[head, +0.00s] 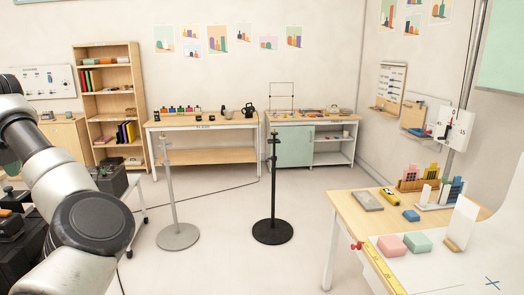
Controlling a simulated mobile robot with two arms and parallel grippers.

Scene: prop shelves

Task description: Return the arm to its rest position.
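One of my arms (75,190) comes in from the left edge of the head view. Its large pale links and a dark round joint cover the left foreground. Its gripper is outside the picture. My other arm and its gripper do not show. I see nothing held.
A grey stand (178,236) and a black stand (272,231) rise from the floor ahead. A wooden table (345,215) with blocks is at the right. A bookshelf (107,75) and a workbench (205,123) line the back. Open floor (225,265) lies in the middle.

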